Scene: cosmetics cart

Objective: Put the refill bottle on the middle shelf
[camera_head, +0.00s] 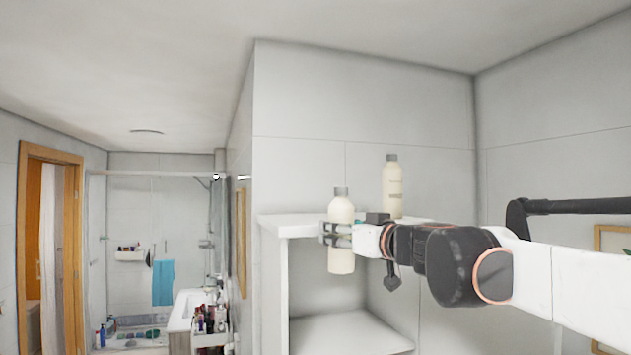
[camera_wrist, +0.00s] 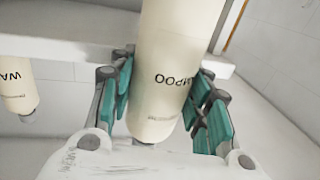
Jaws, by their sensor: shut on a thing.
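My gripper (camera_head: 337,235) is shut on a cream bottle with a grey cap (camera_head: 341,208), held upright around its middle. In the wrist view the fingers (camera_wrist: 163,95) press both sides of this bottle (camera_wrist: 175,50); its lettering, upside down there, ends in "POO". The bottle is in front of the white shelf unit (camera_head: 280,229), its base below the level of the top board. Inside the unit a lower shelf board (camera_head: 350,333) is bare where it shows. My arm hides part of the unit's right side.
A second cream bottle (camera_head: 392,188) stands on the unit's top board, behind my gripper; it also shows in the wrist view (camera_wrist: 16,85). The unit's left side panel (camera_head: 274,300) bounds the opening. A small cart with cosmetics (camera_head: 210,330) stands farther left.

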